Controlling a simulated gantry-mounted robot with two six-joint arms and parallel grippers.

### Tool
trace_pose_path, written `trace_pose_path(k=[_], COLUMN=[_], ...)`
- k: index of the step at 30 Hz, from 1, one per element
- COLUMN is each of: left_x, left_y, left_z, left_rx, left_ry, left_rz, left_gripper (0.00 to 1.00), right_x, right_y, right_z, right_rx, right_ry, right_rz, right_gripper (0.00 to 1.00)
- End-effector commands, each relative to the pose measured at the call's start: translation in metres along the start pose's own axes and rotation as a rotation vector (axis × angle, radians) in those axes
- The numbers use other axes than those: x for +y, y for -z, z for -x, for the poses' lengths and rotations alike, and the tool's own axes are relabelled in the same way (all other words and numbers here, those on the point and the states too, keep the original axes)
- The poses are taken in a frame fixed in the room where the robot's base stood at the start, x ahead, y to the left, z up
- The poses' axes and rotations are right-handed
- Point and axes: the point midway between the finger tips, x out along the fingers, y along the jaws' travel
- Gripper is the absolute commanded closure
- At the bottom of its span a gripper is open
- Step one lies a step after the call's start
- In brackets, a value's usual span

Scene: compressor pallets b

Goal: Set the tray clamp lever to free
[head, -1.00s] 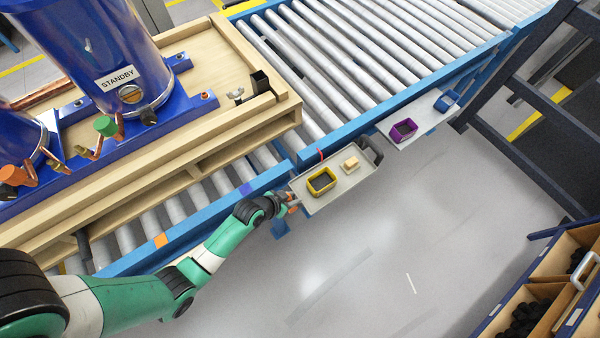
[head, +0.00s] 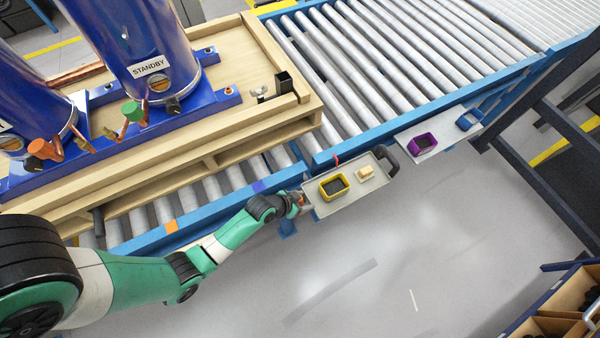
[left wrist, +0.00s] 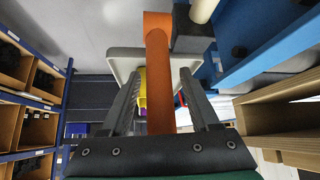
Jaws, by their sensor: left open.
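The tray's pale underside or edge (left wrist: 122,62) shows behind the fingers in the wrist view. Whether the fingers touch the lever, I cannot tell. My right gripper is not in view.
On the tray are a yellow bin (head: 333,186) and a beige block (head: 365,173); a red piece (head: 336,159) is at its back edge. A blue conveyor rail (head: 400,125) runs behind it. A second tray (head: 440,140) holds a purple bin (head: 423,144). The floor in front is clear.

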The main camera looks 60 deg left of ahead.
Motion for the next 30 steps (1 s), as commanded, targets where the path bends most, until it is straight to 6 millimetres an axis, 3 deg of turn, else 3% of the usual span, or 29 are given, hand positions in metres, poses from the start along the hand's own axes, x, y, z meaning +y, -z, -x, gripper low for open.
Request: trace_pose_path(k=[15,20,30], left_x=[-0.001,0.000,0.000], left_y=[0.001,0.000,0.000], left_z=[0.104,0.114,0.114], left_rx=[-0.001,-0.001,-0.001], left_ry=[0.001,0.000,0.000], left_rz=[0.001,0.001,0.000], left_gripper=[0.38,0.38,0.38], right_x=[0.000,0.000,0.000], right_y=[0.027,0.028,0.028], right_z=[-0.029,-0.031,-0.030], right_rx=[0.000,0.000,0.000], right_ry=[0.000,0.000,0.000], right_rz=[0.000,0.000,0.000], right_gripper=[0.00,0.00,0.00])
